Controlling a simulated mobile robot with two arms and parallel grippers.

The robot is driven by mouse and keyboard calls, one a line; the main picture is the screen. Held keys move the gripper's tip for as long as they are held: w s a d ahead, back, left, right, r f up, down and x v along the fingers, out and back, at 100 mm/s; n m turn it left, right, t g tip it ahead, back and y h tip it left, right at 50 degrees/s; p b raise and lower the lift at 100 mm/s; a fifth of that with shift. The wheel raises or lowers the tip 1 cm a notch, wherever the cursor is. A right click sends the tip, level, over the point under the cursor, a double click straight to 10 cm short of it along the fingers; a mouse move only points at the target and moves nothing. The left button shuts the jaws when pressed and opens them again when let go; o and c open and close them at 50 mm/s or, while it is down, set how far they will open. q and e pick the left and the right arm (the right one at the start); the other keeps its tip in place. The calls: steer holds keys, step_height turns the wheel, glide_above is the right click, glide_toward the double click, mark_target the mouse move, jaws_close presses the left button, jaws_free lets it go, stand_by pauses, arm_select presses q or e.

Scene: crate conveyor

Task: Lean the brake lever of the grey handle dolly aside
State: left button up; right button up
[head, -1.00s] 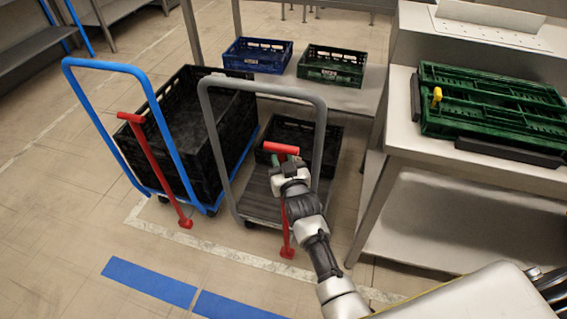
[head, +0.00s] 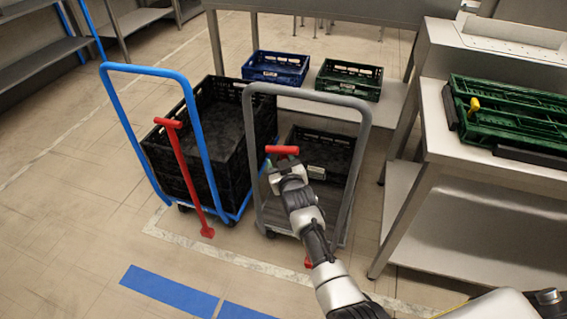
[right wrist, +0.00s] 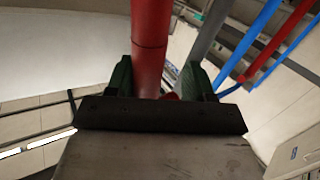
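The grey handle dolly (head: 259,160) stands in the middle of the head view. Its red brake lever (head: 282,150) tilts to the left at the top, with its foot (head: 308,262) near the front of the dolly. My right gripper (head: 279,170) is at the lever, just below its crossbar. In the right wrist view the red shaft (right wrist: 150,45) runs between my two green fingers (right wrist: 158,80). It is close to the left finger and a gap shows on the right, so the gripper looks open around it. My arm hides the lever's middle. My left gripper is out of view.
A blue handle dolly (head: 197,130) with a black crate (head: 165,165) and its own red lever (head: 185,165) stands close on the left. A black crate (head: 340,150) sits on the grey dolly. A steel table (head: 430,150) with green crates (head: 520,105) stands right. Floor in front is free.

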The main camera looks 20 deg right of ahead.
steer(key=shift+s+d, duration=0.15)
steer(key=shift+s, duration=0.05)
steer(key=shift+s+r, duration=0.1)
steer(key=shift+s, duration=0.25)
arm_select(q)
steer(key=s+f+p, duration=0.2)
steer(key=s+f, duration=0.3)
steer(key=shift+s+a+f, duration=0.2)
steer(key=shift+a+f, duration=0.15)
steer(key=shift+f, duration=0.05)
arm_select(e)
steer(key=s+r, duration=0.1)
steer(key=s, duration=0.8)
steer(key=shift+s, duration=0.4)
